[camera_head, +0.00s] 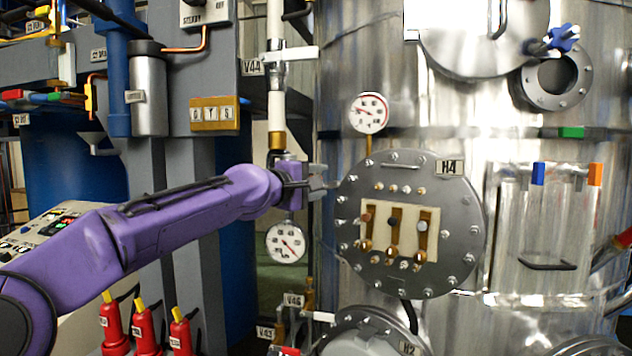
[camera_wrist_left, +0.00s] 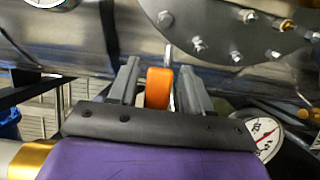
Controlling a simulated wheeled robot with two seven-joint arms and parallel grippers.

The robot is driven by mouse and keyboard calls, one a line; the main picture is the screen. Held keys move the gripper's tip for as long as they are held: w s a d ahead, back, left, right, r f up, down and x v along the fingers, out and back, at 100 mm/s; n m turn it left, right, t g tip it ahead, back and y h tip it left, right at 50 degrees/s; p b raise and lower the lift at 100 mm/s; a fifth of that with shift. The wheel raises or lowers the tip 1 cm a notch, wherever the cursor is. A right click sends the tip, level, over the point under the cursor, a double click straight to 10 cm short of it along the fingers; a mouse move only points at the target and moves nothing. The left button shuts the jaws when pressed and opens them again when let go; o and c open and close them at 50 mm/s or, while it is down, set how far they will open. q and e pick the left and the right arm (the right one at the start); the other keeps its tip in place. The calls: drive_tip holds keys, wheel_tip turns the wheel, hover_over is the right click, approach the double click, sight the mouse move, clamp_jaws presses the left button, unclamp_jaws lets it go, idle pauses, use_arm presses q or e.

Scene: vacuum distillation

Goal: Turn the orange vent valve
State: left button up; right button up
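The orange vent valve handle (camera_wrist_left: 158,88) shows in the left wrist view, between the two grey fingers of my left gripper (camera_wrist_left: 160,82). One finger is on each side of it, with narrow gaps, and I cannot tell whether either finger touches it. In the head view my left gripper (camera_head: 318,185) is at the vertical pipe left of the round H4 flange, and the valve handle is hidden there. The fingers look open around the handle. My right gripper is in neither view.
The steel vessel with the H4 flange (camera_head: 411,222) stands just right of the gripper. A gauge (camera_head: 286,242) hangs below it and another gauge (camera_head: 369,113) is above right. A white pipe (camera_head: 276,95) rises above. Red bottles (camera_head: 147,332) stand below my left arm.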

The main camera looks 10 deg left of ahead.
use_arm(q)
drive_tip(key=b+v, duration=0.5)
drive_tip(key=v, duration=0.5)
drive_tip(key=shift+s, duration=0.2)
drive_tip(key=shift+a+f, duration=0.1)
drive_tip(key=shift+a, duration=0.05)
